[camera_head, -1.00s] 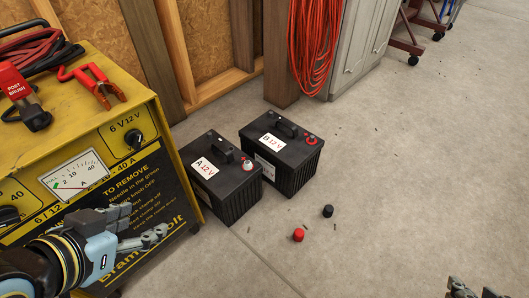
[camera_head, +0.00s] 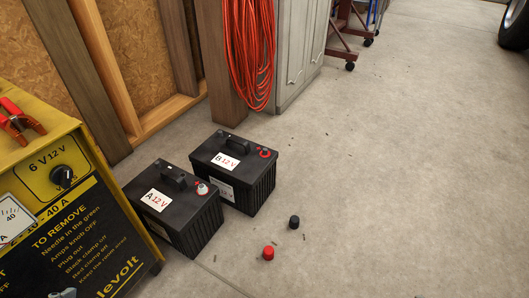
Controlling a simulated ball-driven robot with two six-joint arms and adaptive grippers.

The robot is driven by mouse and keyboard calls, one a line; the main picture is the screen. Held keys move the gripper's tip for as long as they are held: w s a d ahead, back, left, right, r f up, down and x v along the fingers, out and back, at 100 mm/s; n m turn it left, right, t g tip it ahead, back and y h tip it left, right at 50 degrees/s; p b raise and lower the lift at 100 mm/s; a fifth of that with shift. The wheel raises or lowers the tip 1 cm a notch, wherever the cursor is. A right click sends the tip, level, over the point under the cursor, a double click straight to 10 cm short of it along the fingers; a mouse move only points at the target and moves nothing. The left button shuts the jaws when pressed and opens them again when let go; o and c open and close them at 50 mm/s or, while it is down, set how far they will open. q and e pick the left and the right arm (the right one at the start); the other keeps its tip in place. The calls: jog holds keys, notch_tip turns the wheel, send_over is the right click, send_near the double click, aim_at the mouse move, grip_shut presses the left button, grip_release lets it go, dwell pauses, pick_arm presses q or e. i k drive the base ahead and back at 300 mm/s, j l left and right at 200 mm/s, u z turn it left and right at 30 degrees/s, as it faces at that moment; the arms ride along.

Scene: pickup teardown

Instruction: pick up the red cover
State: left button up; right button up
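The red cover (camera_head: 268,254), a small round cap, stands on the concrete floor in front of the two batteries. A similar black cap (camera_head: 294,222) is a little behind it and to its right. Only a small grey tip of what looks like my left gripper (camera_head: 63,293) shows at the bottom left edge, in front of the yellow charger and well left of the red cover. Its fingers are mostly out of frame. My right gripper is out of view.
Battery A (camera_head: 172,208) and battery B (camera_head: 233,172) stand side by side behind the caps. The yellow charger (camera_head: 85,200) fills the left side. A red coiled cord (camera_head: 250,50) hangs by a grey cabinet (camera_head: 302,45). The floor to the right is clear.

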aim_at(269, 250)
jog(key=i+l+u, duration=0.15)
jog(key=l+u, duration=0.55)
jog(key=u, duration=0.2)
jog(key=i+l+u, duration=0.1)
jog(key=l+u, duration=0.35)
